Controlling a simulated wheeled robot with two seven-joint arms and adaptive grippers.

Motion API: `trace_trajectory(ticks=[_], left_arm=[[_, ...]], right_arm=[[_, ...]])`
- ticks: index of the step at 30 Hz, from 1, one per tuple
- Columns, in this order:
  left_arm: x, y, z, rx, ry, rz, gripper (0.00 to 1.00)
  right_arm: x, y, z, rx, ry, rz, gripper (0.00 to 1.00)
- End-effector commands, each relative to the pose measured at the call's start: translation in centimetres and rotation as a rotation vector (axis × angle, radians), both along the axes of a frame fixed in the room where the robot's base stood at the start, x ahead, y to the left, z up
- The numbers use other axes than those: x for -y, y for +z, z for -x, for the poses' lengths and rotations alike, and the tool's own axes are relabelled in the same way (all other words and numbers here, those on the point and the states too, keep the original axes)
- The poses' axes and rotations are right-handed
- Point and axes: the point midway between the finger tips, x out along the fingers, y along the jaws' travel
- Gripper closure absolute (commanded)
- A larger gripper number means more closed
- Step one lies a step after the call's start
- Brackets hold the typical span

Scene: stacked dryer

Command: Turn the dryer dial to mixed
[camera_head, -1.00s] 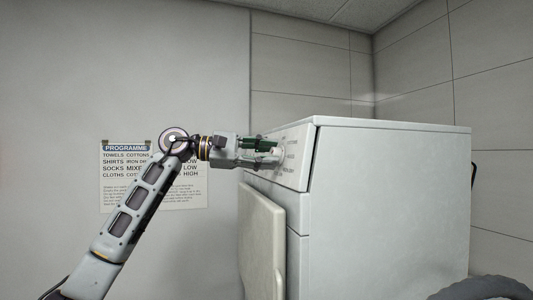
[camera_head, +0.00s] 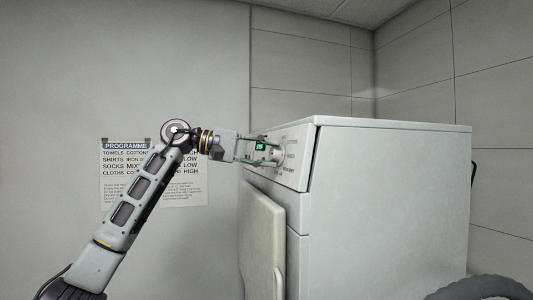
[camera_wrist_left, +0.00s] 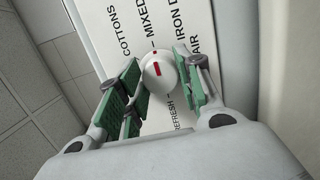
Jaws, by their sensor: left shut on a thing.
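The white dryer dial (camera_wrist_left: 158,76) sits on the dryer's control panel (camera_wrist_left: 105,25), with a red mark on it. In the left wrist view the red mark points up the picture, towards the MIXED label. COTTONS is to its left; IRON DRY, AIR and REFRESH are to its right and below. My left gripper (camera_wrist_left: 163,88) is shut on the dial, its green-padded fingers on either side. In the head view my left gripper (camera_head: 275,154) reaches the panel from the left, and its fingers partly hide the dial. My right gripper is not in view.
The white dryer (camera_head: 390,210) stands at the right with its lower front door (camera_head: 262,235) below the panel. A programme sheet (camera_head: 120,185) hangs on the back wall, partly behind my left arm.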

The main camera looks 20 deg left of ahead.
Motion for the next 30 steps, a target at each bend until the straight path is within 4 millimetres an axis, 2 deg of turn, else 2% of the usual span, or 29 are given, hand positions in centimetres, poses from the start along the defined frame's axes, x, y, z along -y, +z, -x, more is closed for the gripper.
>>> trace_trajectory(ticks=[11,12,16,30], left_arm=[[0.02,-0.07,0.0,0.002,-0.001,-0.003,0.88],[0.02,-0.07,0.0,0.002,-0.001,-0.003,0.59],[0.02,-0.07,0.0,0.002,-0.001,-0.003,0.43],[-0.39,0.02,0.14,0.002,0.001,-0.002,0.43]], right_arm=[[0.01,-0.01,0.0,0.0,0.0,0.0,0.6],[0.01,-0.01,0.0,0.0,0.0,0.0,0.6],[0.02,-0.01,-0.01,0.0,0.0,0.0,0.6],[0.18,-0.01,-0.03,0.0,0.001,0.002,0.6]])
